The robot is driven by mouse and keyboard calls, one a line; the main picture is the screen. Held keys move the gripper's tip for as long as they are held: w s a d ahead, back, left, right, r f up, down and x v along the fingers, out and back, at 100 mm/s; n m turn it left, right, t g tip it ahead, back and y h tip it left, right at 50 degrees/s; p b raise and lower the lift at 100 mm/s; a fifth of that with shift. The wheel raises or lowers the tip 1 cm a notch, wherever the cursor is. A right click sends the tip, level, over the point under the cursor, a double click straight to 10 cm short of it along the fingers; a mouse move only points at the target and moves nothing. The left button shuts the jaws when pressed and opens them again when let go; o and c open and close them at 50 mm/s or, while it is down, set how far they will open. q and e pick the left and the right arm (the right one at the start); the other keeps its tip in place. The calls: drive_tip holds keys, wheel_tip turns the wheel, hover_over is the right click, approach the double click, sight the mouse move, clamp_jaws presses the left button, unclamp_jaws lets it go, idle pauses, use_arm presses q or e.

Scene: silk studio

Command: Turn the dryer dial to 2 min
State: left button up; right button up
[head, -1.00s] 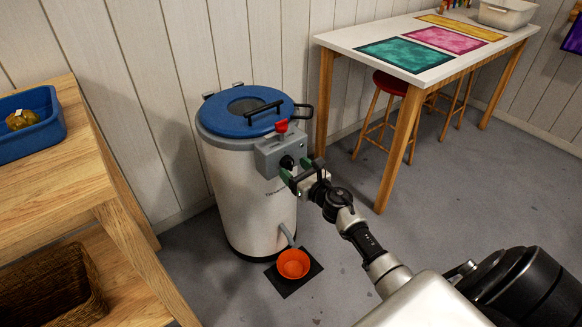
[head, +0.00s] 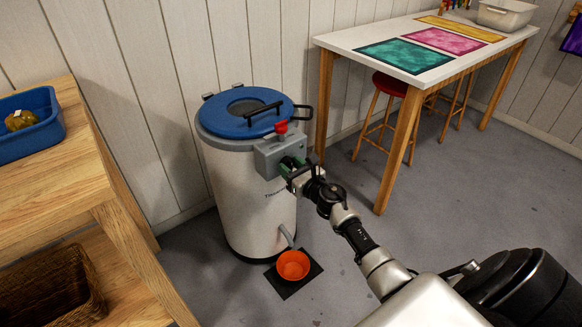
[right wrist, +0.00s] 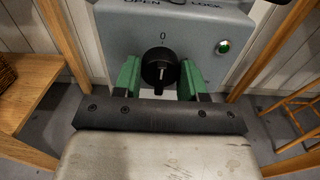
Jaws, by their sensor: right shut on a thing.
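The dryer (head: 245,185) is a white drum with a blue lid and a grey control box (head: 268,158) on its side. In the right wrist view its black dial (right wrist: 159,67) sits below a "0" mark, its white pointer line roughly upright toward that mark. My right gripper (head: 287,168) is at the control box, shut on the dial. In the right wrist view its green fingers (right wrist: 160,78) stand on either side of the dial. In the head view the gripper hides the dial. No 2 min mark can be read. My left gripper is not in view.
A red knob (head: 281,127) tops the box; a green button (right wrist: 223,46) is right of the dial. An orange bowl (head: 293,265) sits on a dark mat under the spout. A wooden shelf (head: 60,170) stands left, a white-topped table (head: 400,84) behind right.

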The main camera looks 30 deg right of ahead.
drive_tip(key=m+p, duration=0.1)
drive_tip(key=m, duration=0.5)
drive_tip(key=shift+m, duration=0.7)
drive_tip(key=m, duration=0.2)
drive_tip(key=shift+m+p, duration=0.4)
drive_tip(key=m+p, duration=0.2)
drive_tip(key=m, duration=0.6)
drive_tip(key=shift+p, duration=0.3)
drive_tip(key=m+p, duration=0.2)
drive_tip(key=m, duration=0.5)
drive_tip(key=m+p, duration=0.1)
drive_tip(key=m, duration=0.2)
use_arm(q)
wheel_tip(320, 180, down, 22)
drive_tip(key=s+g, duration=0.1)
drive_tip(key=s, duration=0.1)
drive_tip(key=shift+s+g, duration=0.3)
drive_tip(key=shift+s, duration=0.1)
use_arm(e)
drive_tip(key=shift+m, duration=1.6)
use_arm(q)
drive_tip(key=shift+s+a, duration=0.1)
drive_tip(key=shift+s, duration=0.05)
